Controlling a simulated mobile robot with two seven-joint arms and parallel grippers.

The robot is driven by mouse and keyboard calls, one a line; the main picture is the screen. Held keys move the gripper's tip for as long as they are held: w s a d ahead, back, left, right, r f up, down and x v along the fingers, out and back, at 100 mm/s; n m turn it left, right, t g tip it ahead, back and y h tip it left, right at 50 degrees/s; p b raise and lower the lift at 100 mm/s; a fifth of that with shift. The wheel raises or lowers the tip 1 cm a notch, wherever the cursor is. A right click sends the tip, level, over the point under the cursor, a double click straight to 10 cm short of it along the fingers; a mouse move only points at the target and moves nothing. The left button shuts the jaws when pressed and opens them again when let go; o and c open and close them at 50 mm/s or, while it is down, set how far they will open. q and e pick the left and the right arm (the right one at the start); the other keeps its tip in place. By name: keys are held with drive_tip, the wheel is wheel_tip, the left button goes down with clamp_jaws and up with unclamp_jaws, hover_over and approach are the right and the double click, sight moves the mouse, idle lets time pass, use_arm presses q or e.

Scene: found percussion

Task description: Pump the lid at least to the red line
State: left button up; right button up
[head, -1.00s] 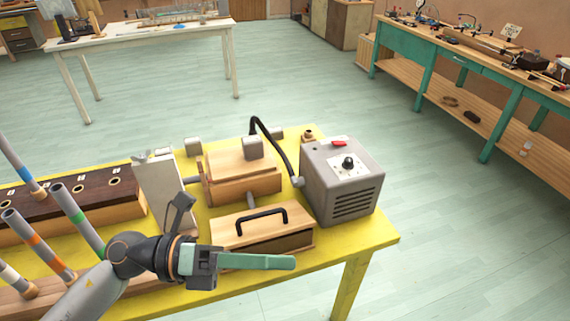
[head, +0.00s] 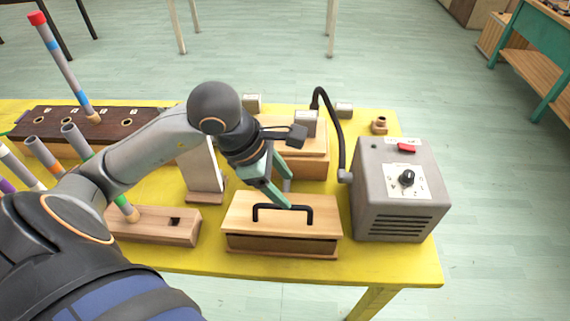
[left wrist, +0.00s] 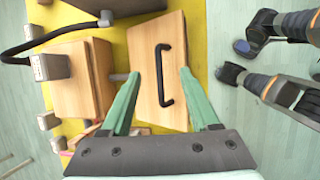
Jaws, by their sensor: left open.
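The wooden lid (head: 240,212) with a black handle (head: 282,208) closes a low box at the table's front edge; a dark gap shows under its front. My left gripper (head: 288,192) is open just above the lid, fingers pointing down at the handle. In the left wrist view the lid (left wrist: 147,55) fills the middle, and the handle (left wrist: 160,80) lies in the gap between the open left fingertips (left wrist: 160,73). I cannot tell how far above it they are. No red line can be made out. My right gripper is not in view.
A grey box with a knob (head: 400,215) stands right of the lid, a black hose (head: 339,120) rising from it. Behind the lid is a wooden block (head: 312,168). A white upright panel (head: 200,165) and coloured tubes (head: 75,140) stand left on the yellow table (head: 225,264).

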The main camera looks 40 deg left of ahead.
sight(304, 209)
use_arm(q)
drive_tip(key=b+x, duration=0.4)
drive_tip(key=x, duration=0.5)
drive_tip(key=shift+d+f, duration=0.15)
drive_tip(key=shift+f, duration=0.1)
drive_tip(key=shift+w+d+f+b, duration=0.1)
drive_tip(key=shift+w+f+b, duration=0.15)
drive_tip(key=shift+f+b, duration=0.15)
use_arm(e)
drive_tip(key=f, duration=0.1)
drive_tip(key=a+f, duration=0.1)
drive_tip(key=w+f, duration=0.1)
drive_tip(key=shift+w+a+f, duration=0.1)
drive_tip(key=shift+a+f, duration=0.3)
use_arm(q)
drive_tip(key=shift+c, duration=0.2)
clamp_jaws()
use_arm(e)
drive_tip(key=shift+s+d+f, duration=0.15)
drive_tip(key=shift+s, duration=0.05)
use_arm(q)
drive_tip(key=shift+s+d+f+b, duration=0.35)
drive_tip(key=shift+s+f+b, duration=0.2)
drive_tip(key=shift+f+b, duration=0.15)
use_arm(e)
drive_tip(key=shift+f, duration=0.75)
use_arm(q)
drive_tip(key=shift+f, duration=0.1)
